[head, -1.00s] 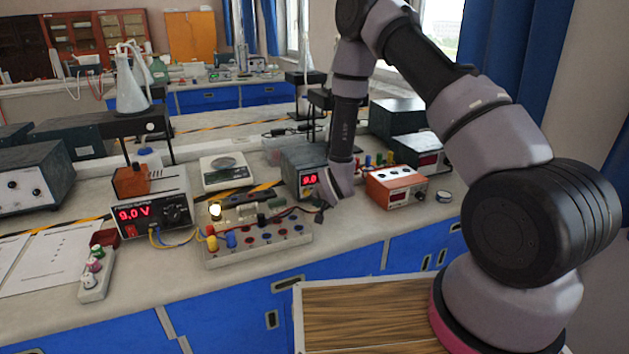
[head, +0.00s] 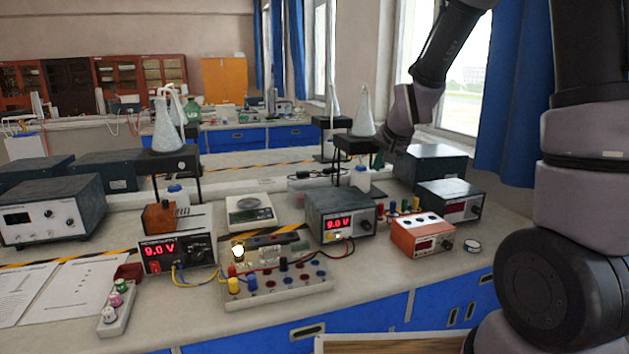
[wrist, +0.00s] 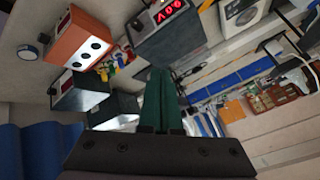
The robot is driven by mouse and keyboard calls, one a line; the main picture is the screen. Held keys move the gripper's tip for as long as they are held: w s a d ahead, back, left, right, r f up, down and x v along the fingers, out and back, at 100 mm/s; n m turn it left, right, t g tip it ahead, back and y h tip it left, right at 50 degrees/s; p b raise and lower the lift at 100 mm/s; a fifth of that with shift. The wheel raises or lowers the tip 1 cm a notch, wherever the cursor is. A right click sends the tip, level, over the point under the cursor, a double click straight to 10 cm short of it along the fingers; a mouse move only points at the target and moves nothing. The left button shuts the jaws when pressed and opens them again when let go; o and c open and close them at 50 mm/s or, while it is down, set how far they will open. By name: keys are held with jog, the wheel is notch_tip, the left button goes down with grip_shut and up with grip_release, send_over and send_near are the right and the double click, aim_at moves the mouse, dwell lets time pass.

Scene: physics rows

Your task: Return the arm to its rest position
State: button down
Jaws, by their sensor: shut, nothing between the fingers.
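My gripper (wrist: 160,98) shows in the wrist view as two dark green fingers pressed together with nothing between them. In the head view the gripper (head: 379,159) is at the end of my raised arm, above the back right of the bench. It is beside a flask on a stand and partly hidden there. My upper arm links fill the right side of the head view, and the forearm hangs down in front of the window.
The circuit board (head: 278,289) with a lit bulb (head: 238,252) sits at the bench front. An orange meter box (head: 422,238) and dark boxes stand at right. A glass flask (head: 364,117) rises close to my gripper.

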jog(key=s+d+f+v, duration=0.1)
jog(key=d+v, duration=0.2)
jog(key=v, duration=1.4)
jog(key=s+d+r, duration=0.1)
jog(key=s+r, duration=0.1)
jog(key=s, duration=0.5)
jog(key=s+d+r, duration=0.1)
jog(key=s+r, duration=0.1)
jog(key=s, duration=0.6)
jog(key=shift+r+n+g, duration=0.25)
jog(key=shift+n+g, duration=0.05)
jog(key=shift+g, duration=0.1)
jog(key=shift+d, duration=0.1)
